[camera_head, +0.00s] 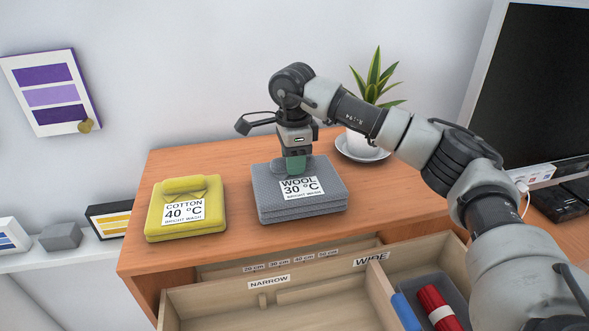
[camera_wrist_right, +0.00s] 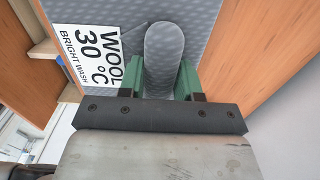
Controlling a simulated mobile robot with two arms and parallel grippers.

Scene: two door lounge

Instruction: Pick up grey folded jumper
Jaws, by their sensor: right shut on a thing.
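The grey folded jumper (camera_head: 300,199) lies on the wooden cabinet top, with a white label reading "WOOL 30 °C BRIGHT WASH". My right gripper (camera_head: 296,166) reaches down onto it from above, behind the label. In the right wrist view the green fingers of the gripper (camera_wrist_right: 160,85) are on either side of a rounded grey roll (camera_wrist_right: 165,55) on the jumper, and are shut on it. The jumper appears to rest on the cabinet top. My left gripper is not in view.
A yellow folded garment (camera_head: 186,208) labelled "COTTON 40 °C" lies to the left. A potted plant (camera_head: 362,145) stands behind my right arm. An open drawer (camera_head: 268,284) with compartments juts out below the front edge. A dark screen (camera_head: 535,85) is at right.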

